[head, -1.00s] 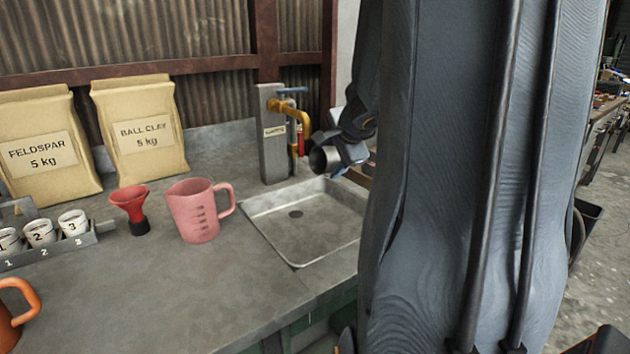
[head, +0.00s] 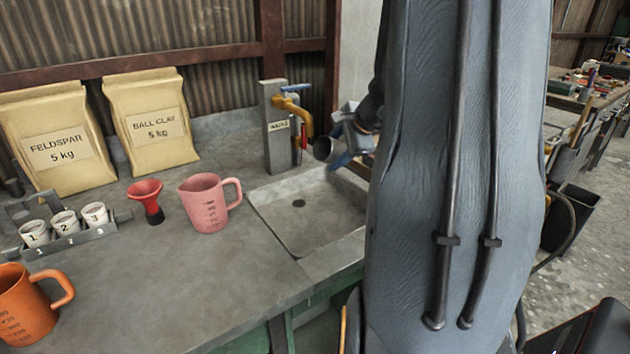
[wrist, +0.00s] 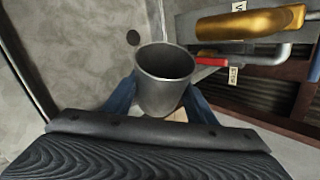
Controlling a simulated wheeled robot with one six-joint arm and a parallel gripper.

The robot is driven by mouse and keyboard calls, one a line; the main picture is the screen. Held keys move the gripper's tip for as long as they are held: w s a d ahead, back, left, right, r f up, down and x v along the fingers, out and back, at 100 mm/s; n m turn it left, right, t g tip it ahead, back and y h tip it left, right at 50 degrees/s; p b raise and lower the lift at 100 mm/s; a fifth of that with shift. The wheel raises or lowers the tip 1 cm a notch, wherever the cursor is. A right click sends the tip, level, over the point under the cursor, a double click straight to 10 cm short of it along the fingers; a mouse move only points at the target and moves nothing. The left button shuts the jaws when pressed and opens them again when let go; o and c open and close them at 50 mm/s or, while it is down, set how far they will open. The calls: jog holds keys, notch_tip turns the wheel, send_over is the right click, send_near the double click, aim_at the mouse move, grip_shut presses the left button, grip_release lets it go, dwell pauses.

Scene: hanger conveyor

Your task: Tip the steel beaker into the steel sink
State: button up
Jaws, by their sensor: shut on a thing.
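The steel beaker (head: 324,148) is a small grey metal cup, held above the back right part of the sink, next to the tap. In the head view it is tilted with its mouth toward the left. My gripper (head: 345,150) is shut on it. In the wrist view the beaker (wrist: 165,80) shows its open mouth, with blue gripper fingers on both sides of it. I cannot make out any contents. The steel sink (head: 277,237) is a shallow square basin with a dark drain; my arm hides its right side in the head view. The drain also shows in the wrist view.
A brass tap (head: 296,115) on a grey post stands behind the sink, close to the beaker. A pink jug (head: 207,205) stands left of the sink, beside a red funnel (head: 148,200). Numbered cups, an orange jug (head: 25,305) and two paper bags are farther left.

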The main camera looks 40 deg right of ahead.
aim_at(328, 162)
jog(key=y+p, duration=0.1)
jog(key=p, duration=0.1)
jog(key=shift+s+r+m+p, duration=0.1)
jog(key=shift+r+m+p, duration=0.05)
jog(key=shift+m+p, duration=0.2)
jog(key=m+y+p, duration=0.1)
jog(key=y+p, duration=0.2)
jog(key=shift+a+f, duration=0.1)
jog(key=shift+f, duration=0.1)
jog(key=shift+p, duration=0.3)
jog(key=shift+a+f+m+y+p, duration=0.2)
jog(key=shift+m+y+p, duration=0.15)
jog(key=shift+y, duration=0.2)
jog(key=shift+a+f+m+y+p, duration=0.1)
jog(key=shift+f+m+y+p, duration=0.1)
jog(key=shift+y+p, duration=0.25)
jog(key=shift+a+f+m+t+y, duration=0.2)
jog(key=shift+m+y, duration=0.1)
jog(key=shift+y, duration=0.2)
jog(key=shift+a+f+m+t+y, duration=0.1)
jog(key=shift+a+m+t+y, duration=0.15)
jog(key=shift+y, duration=0.25)
jog(key=shift+d, duration=0.1)
jog(key=shift+a+f+m+y, duration=0.45)
jog(key=shift+f+y, duration=0.1)
jog(key=shift+y, duration=0.25)
jog(key=shift+r, duration=0.1)
